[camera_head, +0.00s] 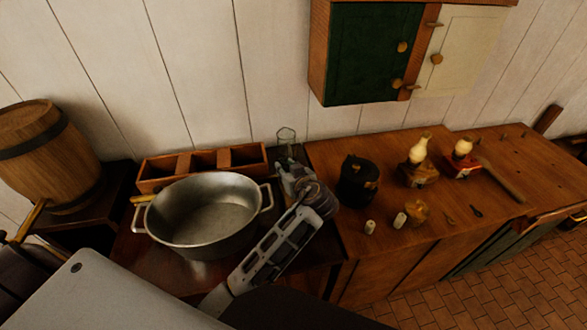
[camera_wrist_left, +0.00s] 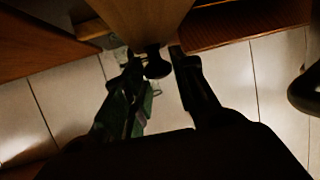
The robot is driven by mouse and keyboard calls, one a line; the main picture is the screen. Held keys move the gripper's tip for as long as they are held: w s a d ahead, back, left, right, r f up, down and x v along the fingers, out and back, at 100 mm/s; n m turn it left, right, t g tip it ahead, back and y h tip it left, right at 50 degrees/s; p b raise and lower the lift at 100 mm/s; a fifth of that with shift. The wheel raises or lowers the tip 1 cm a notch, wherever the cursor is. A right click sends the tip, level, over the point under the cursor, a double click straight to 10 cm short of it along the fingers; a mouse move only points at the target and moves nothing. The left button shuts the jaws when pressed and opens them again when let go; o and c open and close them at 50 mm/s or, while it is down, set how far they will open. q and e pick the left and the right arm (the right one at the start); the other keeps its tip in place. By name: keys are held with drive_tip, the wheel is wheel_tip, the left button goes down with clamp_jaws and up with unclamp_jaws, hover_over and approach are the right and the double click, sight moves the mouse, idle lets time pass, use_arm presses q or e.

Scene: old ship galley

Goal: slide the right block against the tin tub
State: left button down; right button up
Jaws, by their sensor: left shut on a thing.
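The tin tub (camera_head: 207,216), wide and grey with two side handles, stands on the dark wooden counter at the left in the head view. My left gripper (camera_head: 286,170) is just right of its right handle, low beside a clear glass (camera_head: 286,136). In the left wrist view my left gripper (camera_wrist_left: 153,54) has its fingers on either side of a dark knob-like end (camera_wrist_left: 157,67), below a brown wooden piece (camera_wrist_left: 140,18). It is shut on this dark-ended thing. I cannot make out the right block. My right gripper is out of view.
A compartmented wooden box (camera_head: 160,171) stands behind the tub. A barrel (camera_head: 42,160) is at the far left. Right of my gripper, a black pot (camera_head: 358,182), two small lamps (camera_head: 417,165) (camera_head: 463,160) and small pieces stand on the counter. A cabinet (camera_head: 365,55) hangs above.

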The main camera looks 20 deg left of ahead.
use_arm(q)
drive_tip(key=c, duration=1.1)
unclamp_jaws()
drive_tip(key=shift+c, duration=0.2)
drive_tip(key=shift+v, duration=3.75)
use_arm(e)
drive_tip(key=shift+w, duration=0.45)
